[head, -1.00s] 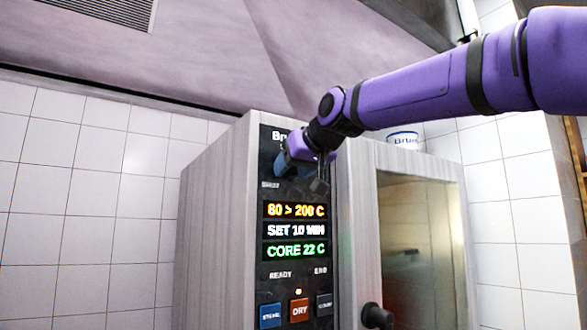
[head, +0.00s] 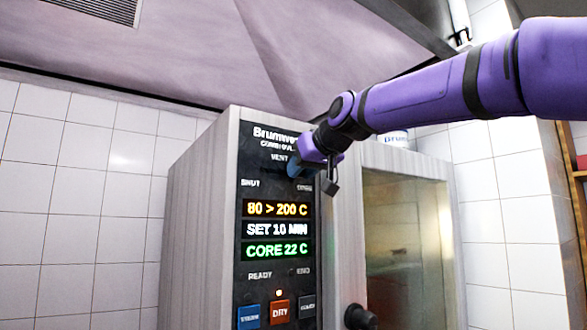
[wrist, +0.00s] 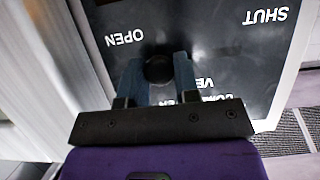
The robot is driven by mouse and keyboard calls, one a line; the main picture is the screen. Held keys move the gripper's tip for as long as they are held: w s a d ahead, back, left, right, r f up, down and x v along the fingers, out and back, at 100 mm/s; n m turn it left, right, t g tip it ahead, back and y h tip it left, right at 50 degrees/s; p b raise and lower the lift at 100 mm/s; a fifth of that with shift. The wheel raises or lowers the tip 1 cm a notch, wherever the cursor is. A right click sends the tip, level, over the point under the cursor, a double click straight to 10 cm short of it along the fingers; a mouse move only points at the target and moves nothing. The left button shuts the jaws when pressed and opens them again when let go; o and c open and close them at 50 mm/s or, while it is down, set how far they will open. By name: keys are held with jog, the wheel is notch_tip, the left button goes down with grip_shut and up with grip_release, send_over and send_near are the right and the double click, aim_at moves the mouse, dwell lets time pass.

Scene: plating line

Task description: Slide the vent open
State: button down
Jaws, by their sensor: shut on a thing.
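The vent knob (wrist: 158,68) is a dark round knob on the oven's black panel. In the wrist view it sits between the two fingers of my gripper (wrist: 158,75), which is shut on it. The knob stands close to the OPEN label (wrist: 124,37) and well away from the SHUT label (wrist: 265,16). In the head view my gripper (head: 294,168) is at the right part of the panel, below the VENT lettering (head: 279,157), with the SHUT label (head: 250,183) to its left. There the knob is hidden by my gripper.
Below are the oven's lit displays (head: 277,229) and a row of buttons (head: 279,312). The glass door (head: 405,245) with a round dark knob (head: 359,317) is at the right. A sloping hood (head: 200,60) hangs above. White tiles line the walls.

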jog(key=shift+w+d, duration=0.1)
jog(key=shift+d, duration=0.1)
jog(key=c, duration=0.9)
grip_release()
jog(key=shift+w+d, duration=0.1)
jog(key=shift+o, duration=0.2)
jog(key=v, duration=1)
jog(key=shift+s+d, duration=0.15)
jog(key=shift+s, duration=0.2)
jog(key=shift+r, duration=0.1)
